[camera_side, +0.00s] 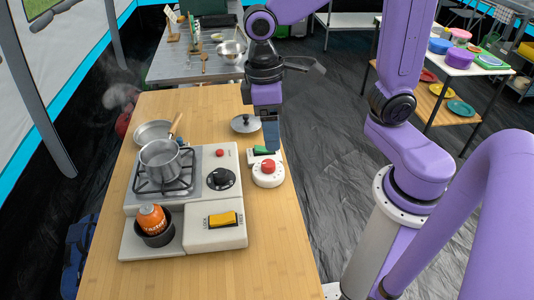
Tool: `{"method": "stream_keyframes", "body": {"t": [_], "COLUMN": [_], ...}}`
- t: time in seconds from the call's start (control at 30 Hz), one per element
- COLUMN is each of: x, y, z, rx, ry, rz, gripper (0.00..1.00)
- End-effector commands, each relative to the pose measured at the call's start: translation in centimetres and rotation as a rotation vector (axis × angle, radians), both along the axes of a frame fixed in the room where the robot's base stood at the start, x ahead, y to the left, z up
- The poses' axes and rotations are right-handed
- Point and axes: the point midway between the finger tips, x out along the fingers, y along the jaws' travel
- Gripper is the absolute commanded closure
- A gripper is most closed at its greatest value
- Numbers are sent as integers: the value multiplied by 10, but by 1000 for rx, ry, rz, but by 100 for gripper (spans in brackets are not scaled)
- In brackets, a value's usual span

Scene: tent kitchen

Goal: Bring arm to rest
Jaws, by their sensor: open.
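My purple arm reaches in from the right of the view. My gripper (271,136) points down over the right edge of the wooden table (236,275). Its dark fingers are seen from the side, and nothing shows between them. The fingertips are close above or beside a white timer with a red knob (267,172) and a green-topped block (264,150). I cannot tell whether they touch. A lid with a black knob (245,124) lies just left of the fingers.
A camp stove (203,165) bears a steel pot (161,160). A pan (152,131) lies behind the pot. The table's front right is clear. A shelf with dishes (466,62) stands far right.

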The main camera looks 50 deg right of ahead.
Motion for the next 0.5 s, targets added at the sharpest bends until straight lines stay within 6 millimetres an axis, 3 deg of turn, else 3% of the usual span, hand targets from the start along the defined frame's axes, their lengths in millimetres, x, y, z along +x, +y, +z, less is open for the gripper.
{"method": "stream_keyframes", "body": {"t": [0.3,0.5], "x": [-79,-110], "y": [-37,-55], "z": [-9,-16], "rx": [44,69], "ry": [-83,-117], "rz": [290,420], "gripper": [32,32]}}
